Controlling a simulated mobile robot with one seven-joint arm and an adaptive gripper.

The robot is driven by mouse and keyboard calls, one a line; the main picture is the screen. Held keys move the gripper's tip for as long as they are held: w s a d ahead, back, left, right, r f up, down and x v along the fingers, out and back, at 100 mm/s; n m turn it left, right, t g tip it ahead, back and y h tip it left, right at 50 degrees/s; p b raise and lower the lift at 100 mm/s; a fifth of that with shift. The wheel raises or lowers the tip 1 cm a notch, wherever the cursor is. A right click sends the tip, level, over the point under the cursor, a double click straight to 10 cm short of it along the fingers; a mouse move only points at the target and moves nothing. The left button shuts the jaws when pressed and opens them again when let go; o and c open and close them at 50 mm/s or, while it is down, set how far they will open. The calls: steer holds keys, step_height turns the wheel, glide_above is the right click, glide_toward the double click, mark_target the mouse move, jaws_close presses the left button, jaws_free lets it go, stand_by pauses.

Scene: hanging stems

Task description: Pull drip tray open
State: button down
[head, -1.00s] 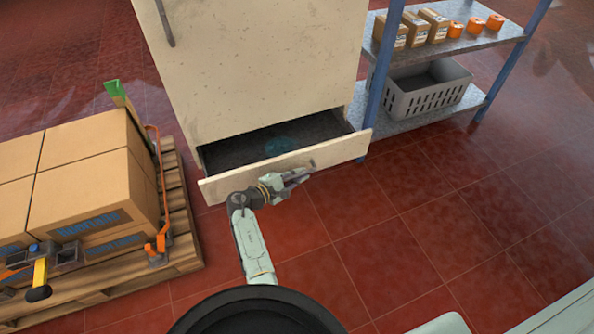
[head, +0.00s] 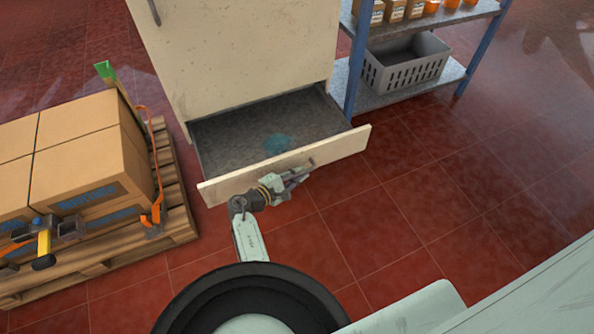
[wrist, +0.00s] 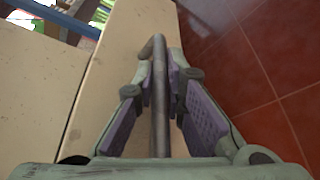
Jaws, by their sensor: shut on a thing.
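The drip tray (head: 225,187) is a wide cream-fronted drawer at the bottom of a cream cabinet (head: 240,50). It stands well out, and its dark grey inside shows a bluish patch (head: 277,144). My gripper (head: 303,172) is at the tray's front, right of its middle. In the wrist view the tray's grey bar handle (wrist: 158,95) runs between the two purple-padded fingers, and my gripper is shut on it. The head view shows little of the handle behind the fingers.
A pallet (head: 175,215) with cardboard boxes (head: 95,165) stands close on the left. A shelf rack (head: 352,70) with a grey basket (head: 405,65) stands right of the cabinet. Red tiled floor (head: 430,200) is clear to the right of the tray.

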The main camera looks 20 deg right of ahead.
steer(key=shift+a, duration=0.1)
steer(key=c, duration=1.7)
jaws_free()
steer(key=shift+o, duration=0.2)
steer(key=shift+r, duration=0.1)
step_height(320, 180, up, 10)
steer(key=shift+w+f, duration=0.1)
